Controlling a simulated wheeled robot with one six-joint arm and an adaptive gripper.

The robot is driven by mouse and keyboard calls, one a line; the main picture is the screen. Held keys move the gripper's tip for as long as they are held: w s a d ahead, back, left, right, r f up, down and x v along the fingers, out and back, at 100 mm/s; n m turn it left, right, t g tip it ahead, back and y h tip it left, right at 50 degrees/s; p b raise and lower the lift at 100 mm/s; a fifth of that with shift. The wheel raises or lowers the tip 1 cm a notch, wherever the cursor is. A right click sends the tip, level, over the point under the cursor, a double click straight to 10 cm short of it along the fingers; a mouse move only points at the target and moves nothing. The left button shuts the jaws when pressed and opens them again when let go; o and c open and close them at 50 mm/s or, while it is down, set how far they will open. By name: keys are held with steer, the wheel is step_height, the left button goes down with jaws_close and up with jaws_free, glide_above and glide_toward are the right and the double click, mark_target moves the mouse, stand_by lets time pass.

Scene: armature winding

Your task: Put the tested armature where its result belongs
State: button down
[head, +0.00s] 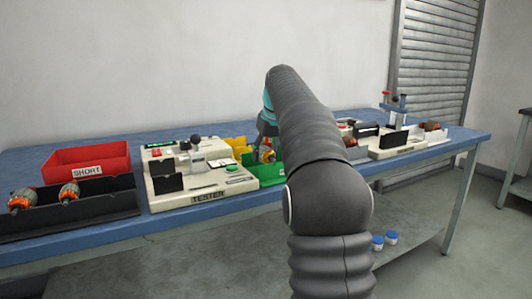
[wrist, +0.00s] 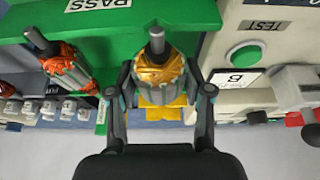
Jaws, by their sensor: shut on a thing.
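My gripper (wrist: 158,90) is shut on an armature (wrist: 158,72) with orange-yellow windings and a grey shaft. In the wrist view the held armature lies over the green bin (wrist: 205,14), which has a PASS label. I cannot tell whether it touches the bin's floor. A second armature (wrist: 68,65) with orange windings is just left of it, apparently in the green bin. In the head view the held armature (head: 267,155) shows below my gripper, by the green bin (head: 268,170), partly hidden by my arm. The tester (head: 208,193) stands left of that bin; its nest looks empty.
A red SHORT bin (head: 110,162) stands at the far left behind a black tray (head: 100,210) holding two armatures. A yellow bin (head: 237,144) is behind the tester. Another cream station (head: 398,148) stands at the right. The tester's green button (wrist: 244,57) is close right of my gripper.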

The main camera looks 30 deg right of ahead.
steer(key=shift+f, duration=0.5)
stand_by(0.8)
steer(key=shift+c, duration=1.9)
jaws_free()
steer(key=shift+f, duration=0.1)
steer(key=v, duration=1.1)
steer(key=shift+s+r, duration=0.15)
steer(key=shift+r, duration=0.4)
